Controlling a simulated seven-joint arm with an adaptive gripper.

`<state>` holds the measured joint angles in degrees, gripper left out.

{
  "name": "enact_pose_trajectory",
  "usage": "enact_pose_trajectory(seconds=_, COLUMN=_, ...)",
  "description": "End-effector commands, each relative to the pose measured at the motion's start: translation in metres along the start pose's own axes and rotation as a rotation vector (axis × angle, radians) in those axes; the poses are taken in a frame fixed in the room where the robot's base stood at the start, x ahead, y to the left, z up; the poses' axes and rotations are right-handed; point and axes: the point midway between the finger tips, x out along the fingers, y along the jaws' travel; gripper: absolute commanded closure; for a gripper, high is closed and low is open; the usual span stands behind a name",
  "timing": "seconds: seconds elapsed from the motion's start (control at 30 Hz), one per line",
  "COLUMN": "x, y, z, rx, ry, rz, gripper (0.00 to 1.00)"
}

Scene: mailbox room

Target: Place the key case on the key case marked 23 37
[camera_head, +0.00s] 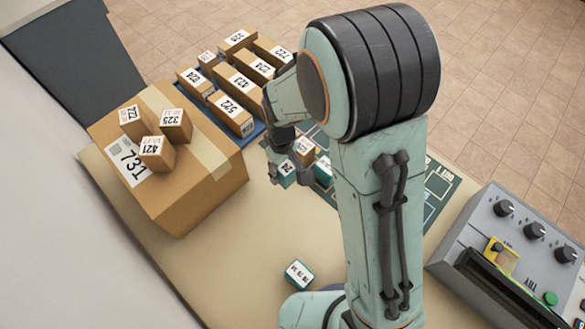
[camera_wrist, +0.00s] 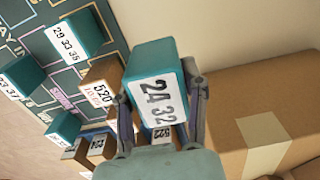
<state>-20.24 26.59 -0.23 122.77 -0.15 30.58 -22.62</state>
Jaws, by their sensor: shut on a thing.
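My gripper (camera_wrist: 158,85) is shut on a teal key case (camera_wrist: 152,57) with a white label reading 24 32. In the head view my gripper (camera_head: 290,160) holds this case (camera_head: 285,174) above the table, partly hidden by my arm. The key case marked 23 37 (camera_wrist: 22,74) is teal and stands on the dark green marked mat (camera_wrist: 35,48) at the left edge of the wrist view, apart from the held case. Its label is cut off by the picture edge. I cannot single it out in the head view.
A teal case marked 29 33 35 (camera_wrist: 74,34) and a brown box marked 520 (camera_wrist: 102,84) stand nearby. A large carton marked 731 (camera_head: 190,185) bears small boxes. Another teal-edged case (camera_head: 298,273) lies at the front. A control panel (camera_head: 520,240) is at right.

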Motion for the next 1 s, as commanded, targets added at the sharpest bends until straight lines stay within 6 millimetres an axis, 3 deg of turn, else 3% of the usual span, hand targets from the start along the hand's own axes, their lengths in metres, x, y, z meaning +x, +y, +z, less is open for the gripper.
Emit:
enact_pose_trajectory(seconds=0.17, x=-0.011, y=0.000, z=0.001, rx=-0.020, ry=0.000, rz=0.000, gripper=0.96)
enact_pose_trajectory(seconds=0.43, x=-0.021, y=-0.002, z=0.015, rx=-0.245, ry=0.001, rz=-0.001, gripper=0.96)
enact_pose_trajectory(seconds=0.67, x=-0.061, y=0.051, z=0.039, rx=-0.294, ry=0.003, rz=0.001, gripper=0.96)
enact_pose_trajectory(seconds=0.9, x=-0.100, y=0.113, z=0.079, rx=-0.121, ry=0.002, rz=-0.002, gripper=0.96)
enact_pose_trajectory(seconds=1.0, x=-0.106, y=0.126, z=0.091, rx=-0.065, ry=0.001, rz=-0.004, gripper=0.96)
